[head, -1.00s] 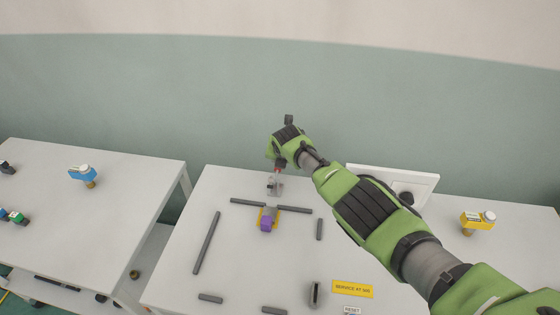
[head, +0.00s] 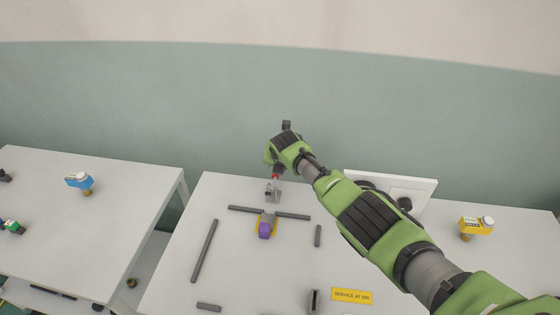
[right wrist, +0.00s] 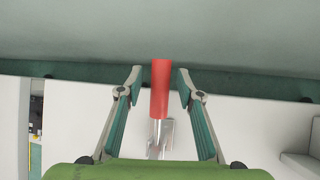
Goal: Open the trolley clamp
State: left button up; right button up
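The trolley clamp (head: 272,193) is a small metal clamp with a red handle, at the back of the middle table. In the right wrist view the red handle (right wrist: 160,88) stands upright between my fingers, with its metal shank and bracket (right wrist: 160,140) below. My right gripper (right wrist: 159,76) is open, one finger on each side of the handle, with a visible gap on both sides. In the head view my right gripper (head: 275,166) is over the clamp and partly hides the handle. My left gripper is not in view.
A purple and yellow part (head: 265,228) sits in front of the clamp among grey bars (head: 204,250) on the table. A white panel (head: 420,190) stands at the back right. A yellow part (head: 476,227) is to the right; a blue part (head: 79,181) is on the left table.

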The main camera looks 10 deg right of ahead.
jog(key=shift+v, duration=1.25)
jog(key=v, duration=0.8)
jog(key=shift+s+r, duration=0.15)
jog(key=shift+s, duration=0.25)
